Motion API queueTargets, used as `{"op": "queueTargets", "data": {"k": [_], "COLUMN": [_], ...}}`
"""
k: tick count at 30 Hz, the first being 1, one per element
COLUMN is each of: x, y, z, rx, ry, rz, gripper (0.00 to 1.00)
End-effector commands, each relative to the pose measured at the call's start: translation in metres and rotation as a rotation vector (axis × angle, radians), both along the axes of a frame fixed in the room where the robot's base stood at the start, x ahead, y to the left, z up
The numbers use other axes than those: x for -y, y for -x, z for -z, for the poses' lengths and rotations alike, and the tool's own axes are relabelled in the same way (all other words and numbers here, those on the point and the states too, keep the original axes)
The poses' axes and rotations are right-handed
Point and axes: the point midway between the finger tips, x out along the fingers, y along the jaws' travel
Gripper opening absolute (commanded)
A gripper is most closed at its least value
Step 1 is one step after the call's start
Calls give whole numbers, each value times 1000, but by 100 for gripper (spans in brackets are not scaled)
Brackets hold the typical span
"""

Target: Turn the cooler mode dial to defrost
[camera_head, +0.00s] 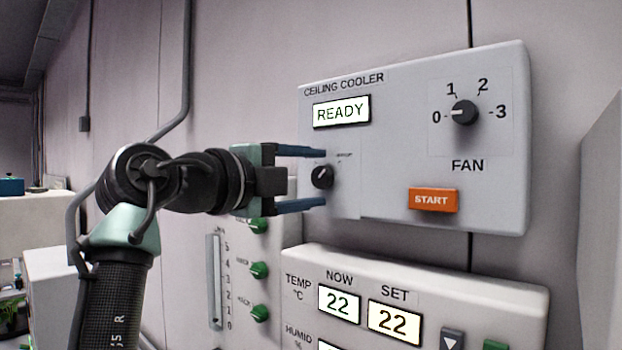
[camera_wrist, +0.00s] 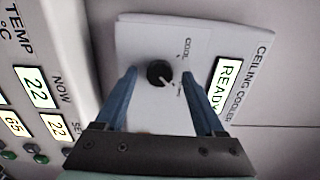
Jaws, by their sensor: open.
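The mode dial is a small black knob (camera_head: 322,177) with a white pointer mark, on the left part of the grey ceiling cooler panel (camera_head: 400,200). In the wrist view the dial (camera_wrist: 160,73) sits between my two blue fingers, with a gap on each side. My gripper (camera_head: 323,178) is open, one finger above and one below the dial in the head view. In the wrist view a COOL label stands at the dial's upper right. The pointer is turned to the lower right, towards another small label too blurred to read and partly near the right finger. The cooler display (camera_head: 342,111) reads READY.
A fan dial (camera_head: 465,112) and an orange START button (camera_head: 433,200) are on the same panel. Below is a panel with temperature displays (camera_head: 340,302). Green knobs (camera_head: 260,270) and a slider (camera_head: 215,280) are at lower left, close to my arm.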

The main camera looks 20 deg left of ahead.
Motion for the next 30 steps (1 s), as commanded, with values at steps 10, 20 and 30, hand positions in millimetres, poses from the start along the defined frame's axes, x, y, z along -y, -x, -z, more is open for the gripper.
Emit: {"op": "queueTargets", "data": {"k": [10, 20, 30], "x": [-25, -41, -43], "y": [63, 113, 119], "z": [4, 1, 0], "rx": [4, 1, 0], "ry": [-1, -1, -1], "rz": [-5, -2, -1], "gripper": [71, 71, 71]}}
